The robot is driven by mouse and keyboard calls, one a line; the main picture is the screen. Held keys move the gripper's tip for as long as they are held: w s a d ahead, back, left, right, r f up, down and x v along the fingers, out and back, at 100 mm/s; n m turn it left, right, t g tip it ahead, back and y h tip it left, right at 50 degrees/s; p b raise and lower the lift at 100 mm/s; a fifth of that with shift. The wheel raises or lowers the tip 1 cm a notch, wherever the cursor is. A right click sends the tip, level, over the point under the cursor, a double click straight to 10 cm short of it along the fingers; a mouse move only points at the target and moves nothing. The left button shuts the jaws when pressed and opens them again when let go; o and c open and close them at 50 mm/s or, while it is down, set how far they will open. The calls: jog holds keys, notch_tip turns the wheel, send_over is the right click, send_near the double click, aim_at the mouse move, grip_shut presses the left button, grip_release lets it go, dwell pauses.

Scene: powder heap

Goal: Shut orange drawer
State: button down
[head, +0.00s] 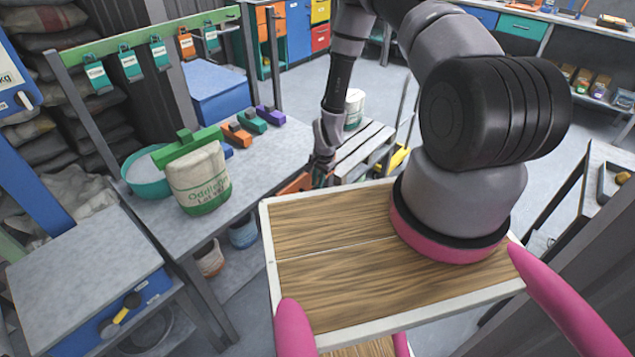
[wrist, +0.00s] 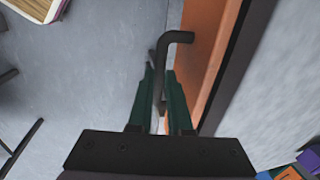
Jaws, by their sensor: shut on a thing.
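The orange drawer (head: 294,185) is under the right edge of the grey-topped table, mostly hidden in the head view by the table and my gripper (head: 322,178). In the wrist view its orange front (wrist: 212,55) runs beside the dark table edge. A dark bent bar handle (wrist: 178,37) stands off that front. The green fingers of my gripper (wrist: 161,80) are around the handle's straight part and shut on it. How far the drawer is out from the table I cannot tell.
The table top (head: 200,85) holds a teal bowl (head: 147,172), a labelled sack (head: 200,180) with a green clip, and several coloured blocks. Grey floor (wrist: 90,70) lies clear left of the handle.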

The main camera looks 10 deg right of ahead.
dwell(0.4)
jog(key=shift+w+a, duration=0.7)
jog(key=shift+w, duration=0.35)
jog(key=c, duration=0.8)
grip_release()
jog(key=shift+c, duration=0.2)
notch_tip(320, 180, up, 11)
jog(key=s+d, duration=0.1)
jog(key=shift+s+f, duration=0.15)
jog(key=shift+s, duration=0.2)
jog(key=shift+d, duration=0.1)
